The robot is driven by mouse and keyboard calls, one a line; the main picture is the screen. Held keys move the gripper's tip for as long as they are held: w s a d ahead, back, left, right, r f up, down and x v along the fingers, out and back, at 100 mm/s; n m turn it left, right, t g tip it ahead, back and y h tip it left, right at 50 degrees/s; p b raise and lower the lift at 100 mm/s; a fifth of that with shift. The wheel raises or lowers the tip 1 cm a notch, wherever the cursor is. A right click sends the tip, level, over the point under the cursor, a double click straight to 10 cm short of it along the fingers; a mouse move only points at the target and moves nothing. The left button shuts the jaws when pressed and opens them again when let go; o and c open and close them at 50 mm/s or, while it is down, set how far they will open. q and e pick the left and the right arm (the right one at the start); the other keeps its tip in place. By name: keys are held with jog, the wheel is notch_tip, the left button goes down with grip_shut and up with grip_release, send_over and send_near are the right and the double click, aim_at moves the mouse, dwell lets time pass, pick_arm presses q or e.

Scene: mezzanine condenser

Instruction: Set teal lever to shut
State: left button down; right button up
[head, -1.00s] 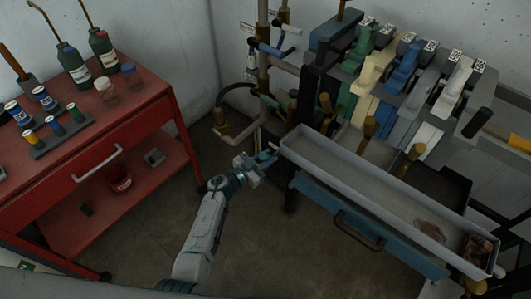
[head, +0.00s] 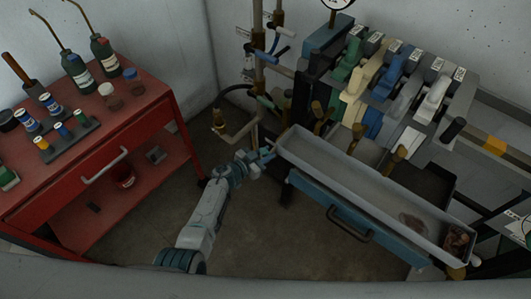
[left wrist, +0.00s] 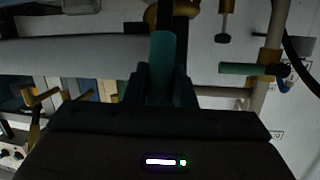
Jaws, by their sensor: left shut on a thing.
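The teal lever (head: 268,154) shows as a short teal tip at my left gripper (head: 259,160), by the left end of the long grey trough. In the left wrist view its rounded teal handle (left wrist: 162,55) stands between the two dark fingers of the left gripper (left wrist: 161,84), which is shut on it. The lever's pivot and valve body are hidden or too dark to make out. My right gripper is not in view.
The grey trough (head: 345,184) and a blue drawer (head: 340,215) lie right of my left arm. Pipes with blue-handled valves (head: 262,55) rise behind. A bank of coloured levers (head: 385,82) stands at back right. A red tool cart (head: 125,135) is left. Floor between is clear.

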pick_arm(q)
jog(key=c, duration=1.2)
grip_release()
jog(key=p+v, duration=0.1)
jog(key=v, duration=0.9)
jog(key=shift+s+a, duration=0.25)
jog(key=shift+c, duration=0.5)
